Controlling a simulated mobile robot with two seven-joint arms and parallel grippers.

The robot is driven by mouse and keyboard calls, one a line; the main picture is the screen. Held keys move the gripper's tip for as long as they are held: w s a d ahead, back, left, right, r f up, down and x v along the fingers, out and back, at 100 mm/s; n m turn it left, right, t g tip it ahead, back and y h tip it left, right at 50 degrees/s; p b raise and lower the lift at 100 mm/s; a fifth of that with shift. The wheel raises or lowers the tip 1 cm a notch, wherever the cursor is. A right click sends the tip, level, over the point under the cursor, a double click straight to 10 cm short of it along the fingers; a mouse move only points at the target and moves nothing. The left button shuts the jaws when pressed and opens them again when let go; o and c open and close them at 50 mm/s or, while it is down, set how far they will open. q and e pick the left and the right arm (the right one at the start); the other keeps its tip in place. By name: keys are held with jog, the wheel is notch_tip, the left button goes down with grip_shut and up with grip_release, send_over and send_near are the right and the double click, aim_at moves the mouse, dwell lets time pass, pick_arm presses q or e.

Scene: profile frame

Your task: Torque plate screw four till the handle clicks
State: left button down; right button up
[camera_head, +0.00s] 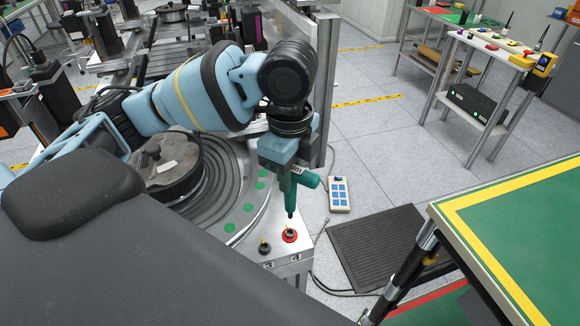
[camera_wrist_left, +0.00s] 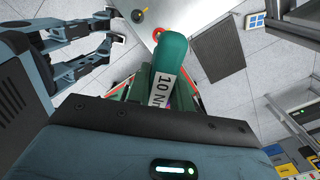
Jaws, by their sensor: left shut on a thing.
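A green torque driver (camera_head: 290,199) hangs nearly upright from my left gripper (camera_head: 287,168), which is shut on it. In the left wrist view the driver (camera_wrist_left: 172,55) carries a "10 Nm" label and hides much of what lies beyond it. Plate screw four (camera_head: 290,233) sits in a red ring by the printed 4 at the plate corner. The driver's dark tip is just above the screw; a small gap seems to show, but contact is hard to judge. The red ring partly shows in the left wrist view (camera_wrist_left: 157,33).
Screw three (camera_head: 265,246) stands left of screw four. A ridged round fixture with green dots (camera_head: 230,227) lies behind. A blue-button pendant (camera_head: 339,194) and black mat (camera_head: 385,246) are on the floor. A green-topped table (camera_head: 535,226) stands right.

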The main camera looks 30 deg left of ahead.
aim_at(289, 197)
pick_arm(q)
jog(key=shift+f, duration=3.25)
dwell(0.6)
